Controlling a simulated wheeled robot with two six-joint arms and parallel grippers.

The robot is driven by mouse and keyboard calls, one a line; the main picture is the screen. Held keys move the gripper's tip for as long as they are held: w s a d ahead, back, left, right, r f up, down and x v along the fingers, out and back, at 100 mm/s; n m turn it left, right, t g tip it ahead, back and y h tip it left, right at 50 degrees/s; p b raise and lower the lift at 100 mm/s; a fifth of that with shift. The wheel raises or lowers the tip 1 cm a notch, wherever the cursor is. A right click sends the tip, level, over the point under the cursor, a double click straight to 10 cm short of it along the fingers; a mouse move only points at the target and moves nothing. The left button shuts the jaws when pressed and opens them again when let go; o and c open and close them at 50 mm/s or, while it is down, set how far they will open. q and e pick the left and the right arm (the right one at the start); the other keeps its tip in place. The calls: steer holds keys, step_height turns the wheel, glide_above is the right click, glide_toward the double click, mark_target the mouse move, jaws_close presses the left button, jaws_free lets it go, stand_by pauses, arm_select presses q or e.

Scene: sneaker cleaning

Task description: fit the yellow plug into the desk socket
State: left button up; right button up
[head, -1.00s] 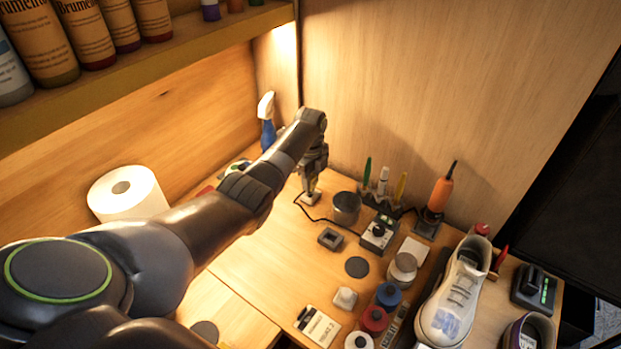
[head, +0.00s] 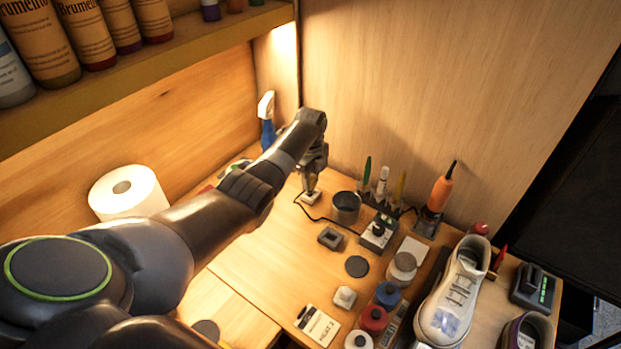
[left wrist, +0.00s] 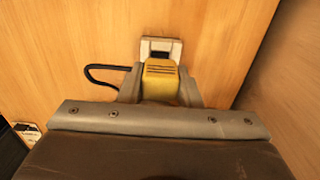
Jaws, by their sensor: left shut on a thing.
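My left gripper (head: 311,187) is shut on the yellow plug, low over the back of the desk. The left wrist view shows the yellow plug (left wrist: 160,77) between the fingers. The pale desk socket (head: 311,198) is on the desk just below the fingertips. In the left wrist view the socket (left wrist: 175,46) shows just beyond the plug, with a dark recess in its face partly in sight. Whether the plug touches the socket or sits in it I cannot tell. My right gripper is not in view.
A black cord (head: 322,218) curves from near the socket towards a small control box (head: 377,234). A dark round cup (head: 346,205) stands right of the socket. A spray bottle (head: 267,122) stands behind left. A white sneaker (head: 452,295) and several jars fill the right side.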

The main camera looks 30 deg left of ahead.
mark_target(311, 176)
arm_select(q)
steer(key=shift+f+b, duration=1.1)
steer(key=shift+f, duration=0.25)
steer(key=o, duration=1)
step_height(311, 176, up, 18)
steer(key=shift+f, duration=0.25)
